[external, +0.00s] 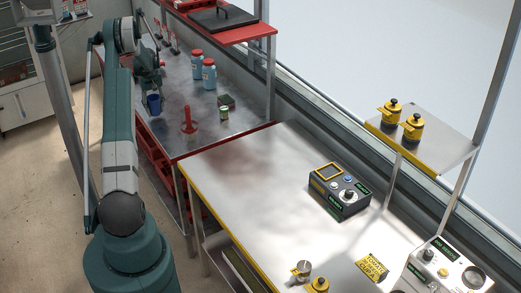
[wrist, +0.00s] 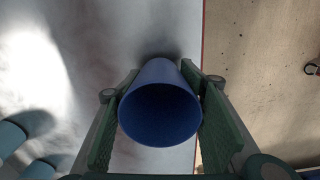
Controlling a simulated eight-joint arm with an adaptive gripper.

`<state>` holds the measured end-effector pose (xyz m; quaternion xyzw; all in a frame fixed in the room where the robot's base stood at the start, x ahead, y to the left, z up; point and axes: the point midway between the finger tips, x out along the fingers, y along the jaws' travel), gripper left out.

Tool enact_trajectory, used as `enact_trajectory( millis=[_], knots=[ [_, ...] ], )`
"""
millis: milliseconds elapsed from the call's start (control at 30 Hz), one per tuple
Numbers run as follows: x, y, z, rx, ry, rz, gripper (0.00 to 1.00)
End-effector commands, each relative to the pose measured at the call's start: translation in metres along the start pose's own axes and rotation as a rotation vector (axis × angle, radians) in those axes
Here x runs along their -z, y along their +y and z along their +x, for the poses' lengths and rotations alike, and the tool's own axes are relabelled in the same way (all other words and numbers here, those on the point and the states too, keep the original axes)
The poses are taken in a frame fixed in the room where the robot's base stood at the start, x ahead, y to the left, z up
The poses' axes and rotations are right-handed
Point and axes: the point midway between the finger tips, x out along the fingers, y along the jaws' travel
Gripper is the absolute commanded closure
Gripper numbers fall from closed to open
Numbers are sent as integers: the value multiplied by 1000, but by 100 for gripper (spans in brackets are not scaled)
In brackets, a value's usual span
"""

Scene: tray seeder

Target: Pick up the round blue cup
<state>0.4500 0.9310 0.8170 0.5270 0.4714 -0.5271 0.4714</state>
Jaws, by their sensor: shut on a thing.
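The round blue cup (external: 153,104) is in my gripper (external: 153,93), near the left edge of the metal bench in the external view. In the wrist view the blue cup (wrist: 160,108) sits between the two green finger pads, with its dark open mouth toward the camera. My gripper (wrist: 162,105) is shut on the cup from both sides. The cup appears held above the bench top, with a soft shadow near it. The exact height is hard to tell.
Two blue bottles with red caps (external: 209,74) stand right of the cup. The red bench edge (wrist: 202,60) runs close by, with floor beyond. A red shelf (external: 225,34) is above.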

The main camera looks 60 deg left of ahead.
Motion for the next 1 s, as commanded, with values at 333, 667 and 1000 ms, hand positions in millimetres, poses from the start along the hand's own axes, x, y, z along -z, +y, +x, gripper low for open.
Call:
enact_trajectory(
  millis=[333,667,1000],
  knots=[
    [0,0,-53,0,0,0,73],
    [0,0,-78,0,0,0,73],
    [0,0,-79,0,0,0,73]
  ],
)
